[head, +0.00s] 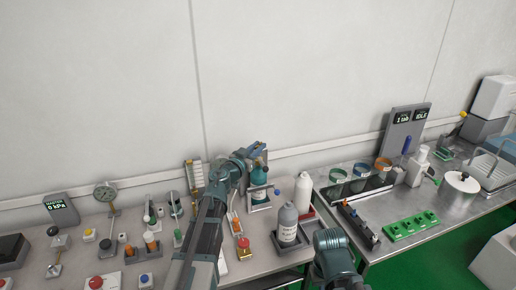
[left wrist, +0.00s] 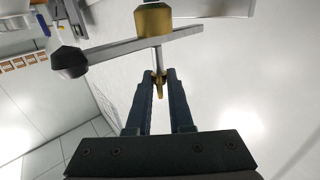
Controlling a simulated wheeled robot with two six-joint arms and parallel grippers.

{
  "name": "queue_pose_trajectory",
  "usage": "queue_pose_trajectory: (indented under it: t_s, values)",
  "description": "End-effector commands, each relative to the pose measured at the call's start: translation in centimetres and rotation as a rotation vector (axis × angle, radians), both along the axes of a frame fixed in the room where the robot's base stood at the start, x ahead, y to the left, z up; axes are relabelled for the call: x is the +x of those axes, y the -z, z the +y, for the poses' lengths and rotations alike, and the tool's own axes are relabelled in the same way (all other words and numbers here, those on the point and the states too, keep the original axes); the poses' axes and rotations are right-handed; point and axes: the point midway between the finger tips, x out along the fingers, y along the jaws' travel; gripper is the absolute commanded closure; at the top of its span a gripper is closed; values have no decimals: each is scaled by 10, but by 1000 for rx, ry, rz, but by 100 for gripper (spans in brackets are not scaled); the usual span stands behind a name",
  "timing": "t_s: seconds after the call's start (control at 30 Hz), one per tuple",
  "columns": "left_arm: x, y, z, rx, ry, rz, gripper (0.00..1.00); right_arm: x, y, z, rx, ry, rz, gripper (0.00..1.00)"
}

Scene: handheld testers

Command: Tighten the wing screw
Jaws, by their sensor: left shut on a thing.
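My left gripper (head: 257,151) is at the back of the bench, above a teal bottle (head: 259,175) in a stand. In the left wrist view its two dark fingers (left wrist: 159,80) are shut on a small brass piece, which looks like the wing screw (left wrist: 159,90). A thin grey stem runs from it toward a grey bar (left wrist: 120,47). The bar carries a brass collar (left wrist: 153,19) and a dark knob (left wrist: 68,62). The wing screw cannot be made out in the head view. Part of my right arm shows at bottom centre; its fingertips are not visible.
A grey labelled bottle (head: 288,223) and a white bottle (head: 303,191) stand right of the left arm. Green boards (head: 411,225) lie on the metal table at right.

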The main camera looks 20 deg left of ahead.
Motion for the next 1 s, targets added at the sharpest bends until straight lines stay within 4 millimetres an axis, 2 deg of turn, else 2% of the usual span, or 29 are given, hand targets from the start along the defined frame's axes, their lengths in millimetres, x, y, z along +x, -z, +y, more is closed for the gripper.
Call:
queue_pose_trajectory:
  t_s: [0.33, 0.77, 0.8, 0.9, 0.93, 1.0]
  values:
    - [1, 0, 1, 0, 102, 0, 100, 0, 0, 0, 0, 0, 0, 100]
    - [0, 0, 1, 0, 111, 0, 100, 0, 0, 0, 0, 0, 0, 100]
    - [0, 0, 1, 0, 111, 0, 77, 0, 0, 0, 0, 0, 0, 100]
    - [0, 0, 1, 0, 111, 0, 59, 0, 0, 0, 0, 0, 0, 100]
    - [0, 0, 1, 0, 111, 0, 56, 0, 0, 0, 0, 0, 0, 100]
    - [0, 0, 1, 0, 111, 0, 56, 0, 0, 0, 0, 0, 0, 100]
